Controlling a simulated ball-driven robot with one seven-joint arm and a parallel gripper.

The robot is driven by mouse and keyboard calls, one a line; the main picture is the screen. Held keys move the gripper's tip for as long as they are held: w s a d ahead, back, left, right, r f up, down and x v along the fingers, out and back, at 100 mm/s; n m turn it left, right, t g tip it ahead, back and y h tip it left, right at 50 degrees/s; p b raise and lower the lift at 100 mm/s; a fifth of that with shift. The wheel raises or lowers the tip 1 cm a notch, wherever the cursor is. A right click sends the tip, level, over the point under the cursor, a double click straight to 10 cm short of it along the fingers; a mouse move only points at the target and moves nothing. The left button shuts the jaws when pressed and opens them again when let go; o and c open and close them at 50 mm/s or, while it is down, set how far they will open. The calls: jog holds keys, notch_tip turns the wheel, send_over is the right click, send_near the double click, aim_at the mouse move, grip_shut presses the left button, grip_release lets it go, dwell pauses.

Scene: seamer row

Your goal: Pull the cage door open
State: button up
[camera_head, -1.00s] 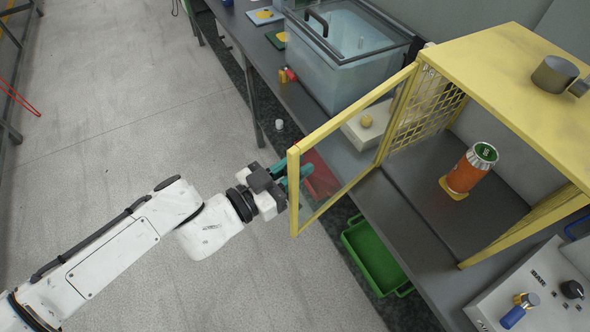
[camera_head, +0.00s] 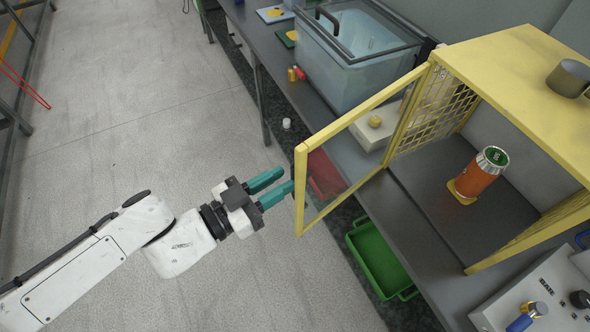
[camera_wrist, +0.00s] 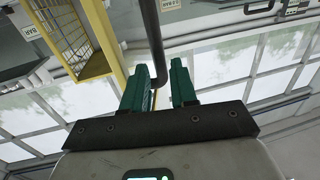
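The cage door (camera_head: 345,122) has a yellow frame and a see-through pane. It stands swung wide open, out from the yellow cage (camera_head: 515,75). Inside the cage an orange can (camera_head: 478,175) with a green top stands on a small yellow base. My gripper (camera_head: 287,180) is at the left of the door's free edge, its two teal fingers apart and empty. In the wrist view the open fingers (camera_wrist: 160,66) show with a dark bent bar (camera_wrist: 155,40), probably the door's handle, ending near the gap between their tips. I cannot tell whether they touch it.
A glass-sided tank (camera_head: 355,45) stands on the bench behind the door. A green bin (camera_head: 375,255) is below the bench edge. A control box (camera_head: 540,295) with knobs is at the lower right. A small white cylinder (camera_head: 286,123) is beyond my gripper.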

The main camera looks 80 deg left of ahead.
jog(key=shift+v, duration=2.35)
